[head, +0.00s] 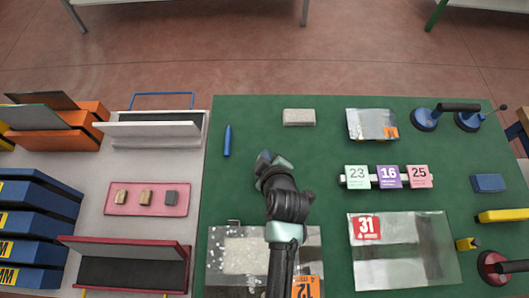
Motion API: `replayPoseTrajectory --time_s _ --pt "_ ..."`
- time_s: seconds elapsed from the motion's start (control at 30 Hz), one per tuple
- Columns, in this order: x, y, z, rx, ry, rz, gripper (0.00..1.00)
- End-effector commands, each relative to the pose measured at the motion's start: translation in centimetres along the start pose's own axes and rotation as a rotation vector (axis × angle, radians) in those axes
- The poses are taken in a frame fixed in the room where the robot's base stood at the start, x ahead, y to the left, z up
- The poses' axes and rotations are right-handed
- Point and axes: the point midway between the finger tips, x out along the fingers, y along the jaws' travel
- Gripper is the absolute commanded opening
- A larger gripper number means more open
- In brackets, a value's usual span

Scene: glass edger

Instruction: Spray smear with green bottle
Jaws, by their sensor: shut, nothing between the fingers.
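My gripper (268,159) is near the middle of the green mat (300,160), left of centre, seen from above and behind along my arm. It is shut, with nothing held. A pane (223,279) lies at the front left of the mat, partly hidden under my arm. It carries a whitish, speckled patch (241,255) that looks like the smear. I cannot make out a green bottle; my arm hides part of the mat.
On the mat are a blue marker-like stick (227,141), a beige block (299,117), numbered tags (388,177), a pane labelled 31 (415,250), a small pane (371,124) and a blue suction lifter (425,119). Racks (38,225) stand left. The mat's middle is fairly clear.

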Motion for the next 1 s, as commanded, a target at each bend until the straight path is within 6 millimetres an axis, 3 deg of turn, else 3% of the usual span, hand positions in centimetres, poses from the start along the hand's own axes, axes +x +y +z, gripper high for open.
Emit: replayPoseTrajectory --time_s 0.03,0.07,0.63,1.0 --pt "0.3 -1.6 1.1 0.003 -0.024 -0.040 0.00" --pt "0.2 -1.6 1.0 0.003 -0.024 -0.040 0.00" --pt "-3.6 1.8 -2.2 0.004 -0.018 -0.031 0.00" --pt "-3.8 2.1 -2.4 0.004 -0.014 -0.026 0.00"
